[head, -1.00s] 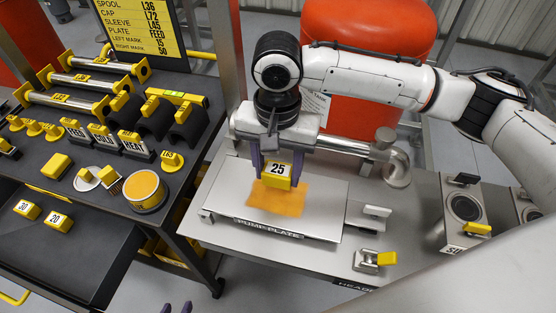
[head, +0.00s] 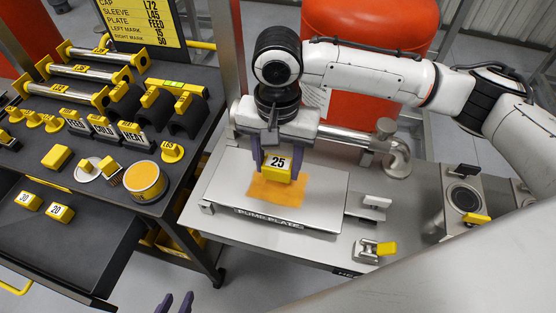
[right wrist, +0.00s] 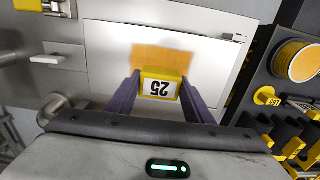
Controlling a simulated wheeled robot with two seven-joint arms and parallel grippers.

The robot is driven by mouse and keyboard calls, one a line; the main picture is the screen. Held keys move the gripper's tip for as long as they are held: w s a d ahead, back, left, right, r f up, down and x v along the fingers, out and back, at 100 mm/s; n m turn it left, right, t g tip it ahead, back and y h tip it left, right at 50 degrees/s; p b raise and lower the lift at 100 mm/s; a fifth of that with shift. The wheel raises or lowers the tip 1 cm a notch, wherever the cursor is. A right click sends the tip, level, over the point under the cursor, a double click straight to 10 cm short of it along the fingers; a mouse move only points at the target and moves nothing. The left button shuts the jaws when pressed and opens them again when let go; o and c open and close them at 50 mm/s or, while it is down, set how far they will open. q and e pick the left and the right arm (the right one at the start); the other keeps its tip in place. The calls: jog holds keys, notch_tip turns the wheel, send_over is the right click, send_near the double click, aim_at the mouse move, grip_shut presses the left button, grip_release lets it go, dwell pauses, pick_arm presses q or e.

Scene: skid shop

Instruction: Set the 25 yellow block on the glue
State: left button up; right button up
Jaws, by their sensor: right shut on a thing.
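The yellow block marked 25 (head: 277,168) is held between the fingers of my right gripper (head: 277,166), which is shut on it. It also shows in the right wrist view (right wrist: 160,86). The glue is an orange patch (head: 275,193) on the grey pump plate (head: 325,205). The block overlaps the patch's far edge in the head view; I cannot tell whether it touches the glue. The right wrist view shows much of the patch (right wrist: 160,56) bare beyond the block. My left gripper (head: 175,303) shows only its purple fingertips, apart and empty, at the bottom edge.
Blocks 30 (head: 30,200) and 20 (head: 60,213) lie in a dark tray at the left. A round yellow-topped tin (head: 145,181) stands on the black cart. A yellow-handled clamp (head: 375,250) is right of the plate. A red drum (head: 365,35) stands behind.

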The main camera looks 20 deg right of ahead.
jog(key=shift+f, duration=0.15)
dwell(0.6)
jog(key=shift+f, duration=0.95)
jog(key=shift+f, duration=0.35)
jog(key=shift+f, duration=0.35)
jog(key=shift+f, duration=0.3)
dwell(0.6)
jog(key=o, duration=1.2)
jog(key=c, duration=0.6)
jog(key=shift+o, duration=0.2)
